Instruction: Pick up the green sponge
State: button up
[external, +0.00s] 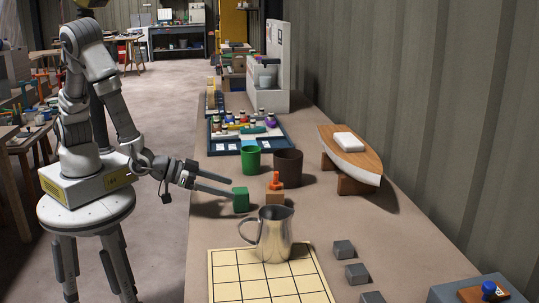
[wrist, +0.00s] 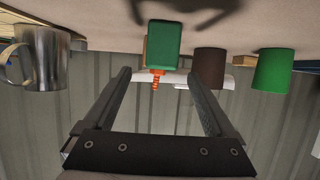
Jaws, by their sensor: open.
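The green sponge (external: 240,199) is a small green block standing on the long brown table, near its left edge. In the wrist view, where the table shows at the top, the sponge (wrist: 163,42) appears just beyond the fingertips, centred across the gap. My gripper (external: 231,187) is open and reaches in from the left, its fingertips close to the sponge. In the wrist view my gripper (wrist: 160,74) has both fingers spread with nothing held between them. I cannot tell whether a fingertip touches the sponge.
An orange object (external: 275,181) on a wooden block (external: 275,197) stands just right of the sponge. A metal pitcher (external: 274,236) is nearer the camera. A green cup (external: 251,160) and a brown cup (external: 288,169) stand behind. A boat model (external: 347,156) is to the right.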

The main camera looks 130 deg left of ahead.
aim_at(241, 190)
jog(key=b+x, duration=0.1)
jog(key=x, duration=0.4)
jog(key=shift+a, duration=0.15)
jog(key=shift+r, duration=0.1)
jog(key=c, duration=1.4)
jog(key=shift+r, duration=0.1)
